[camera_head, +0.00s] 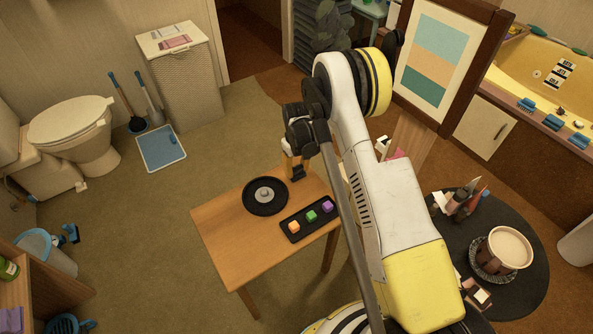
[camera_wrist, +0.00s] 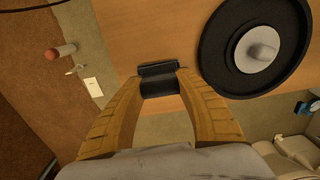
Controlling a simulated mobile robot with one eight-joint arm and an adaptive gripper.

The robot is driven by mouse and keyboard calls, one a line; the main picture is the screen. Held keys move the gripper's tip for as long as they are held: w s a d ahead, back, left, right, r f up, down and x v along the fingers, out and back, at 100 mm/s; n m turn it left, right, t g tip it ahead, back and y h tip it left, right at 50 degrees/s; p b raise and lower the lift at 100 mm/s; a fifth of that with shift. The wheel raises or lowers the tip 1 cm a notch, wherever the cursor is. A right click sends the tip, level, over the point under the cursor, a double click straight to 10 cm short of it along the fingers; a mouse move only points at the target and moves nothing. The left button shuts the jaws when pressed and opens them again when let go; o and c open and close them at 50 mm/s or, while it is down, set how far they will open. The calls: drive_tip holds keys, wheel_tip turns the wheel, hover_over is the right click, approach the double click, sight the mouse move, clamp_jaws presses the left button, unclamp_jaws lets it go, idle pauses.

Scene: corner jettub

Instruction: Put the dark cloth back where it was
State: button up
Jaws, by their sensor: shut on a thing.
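The dark cloth (camera_wrist: 158,80) is a small, folded, near-black piece between the fingertips of my gripper (camera_wrist: 160,84) in the wrist view. Both tan fingers are closed in on its sides. In the head view my gripper (camera_head: 295,168) points down at the back edge of the small wooden table (camera_head: 226,248), and the cloth shows as a dark bit (camera_head: 297,174) at its tips. I cannot tell whether the cloth touches the tabletop or hangs just above it.
A round black plate (camera_head: 252,206) with a pale knob-like piece (camera_head: 264,195) lies on the table beside my gripper. A black tray (camera_head: 291,236) holds orange, green and purple cubes in front. The table's left front is bare. A round dark table (camera_head: 528,285) stands right.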

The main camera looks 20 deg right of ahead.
drive_tip(key=shift+f, duration=0.15)
drive_tip(key=o, duration=1.3)
